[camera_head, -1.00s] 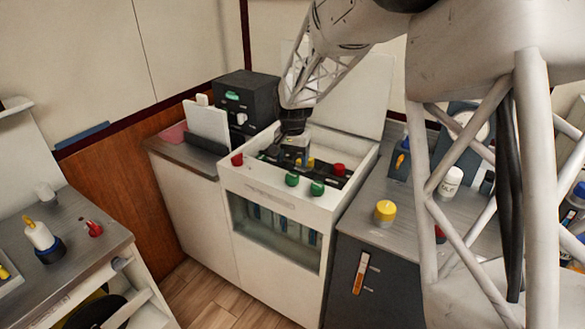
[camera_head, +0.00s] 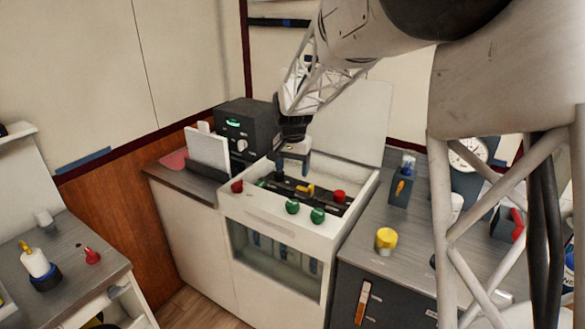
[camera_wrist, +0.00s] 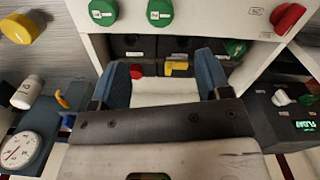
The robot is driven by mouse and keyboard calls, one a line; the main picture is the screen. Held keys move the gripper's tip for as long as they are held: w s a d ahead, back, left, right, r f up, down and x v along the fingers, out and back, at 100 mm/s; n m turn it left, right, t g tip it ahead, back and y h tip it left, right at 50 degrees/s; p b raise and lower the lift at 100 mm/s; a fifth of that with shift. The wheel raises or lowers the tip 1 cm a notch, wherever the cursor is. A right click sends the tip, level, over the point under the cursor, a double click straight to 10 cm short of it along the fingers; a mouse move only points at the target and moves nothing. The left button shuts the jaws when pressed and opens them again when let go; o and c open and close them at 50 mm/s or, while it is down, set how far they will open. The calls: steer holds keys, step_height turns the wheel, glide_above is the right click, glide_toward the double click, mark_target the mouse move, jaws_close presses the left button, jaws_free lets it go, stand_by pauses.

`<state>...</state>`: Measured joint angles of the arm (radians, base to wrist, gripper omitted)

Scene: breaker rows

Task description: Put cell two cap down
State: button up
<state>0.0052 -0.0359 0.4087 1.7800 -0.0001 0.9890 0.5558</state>
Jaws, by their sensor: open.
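The white cabinet (camera_head: 262,212) stands with its lid raised, showing a dark row of cells inside. A yellow cap or lever (camera_head: 305,190) sits on this row; it also shows in the wrist view (camera_wrist: 177,68) between my fingers, apart from them. A small red piece (camera_wrist: 136,70) and a green piece (camera_wrist: 235,48) flank it in the wrist view. Two green knobs (camera_head: 292,206) (camera_head: 317,215) are on the cabinet's front rim. The cell labels are too small to read, so I cannot tell which is cell two. My gripper (camera_head: 291,173) is open and empty above the row.
A black box (camera_head: 248,125) and white panel (camera_head: 208,150) stand to the left. A yellow-topped jar (camera_head: 386,240) stands on the right counter. The raised lid (camera_head: 350,115) rises behind.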

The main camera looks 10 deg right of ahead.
steer(key=shift+s, duration=0.1)
steer(key=s+r+n+t, duration=0.15)
steer(key=s+r, duration=0.25)
steer(key=s, duration=1)
steer(key=s+r+n, duration=0.3)
steer(key=s+r, duration=0.1)
steer(key=s, duration=1.1)
steer(key=s+f+n+t, duration=0.1)
steer(key=s+f, duration=0.1)
steer(key=s, duration=0.9)
steer(key=shift+s+n, duration=0.35)
steer(key=shift+s, duration=0.05)
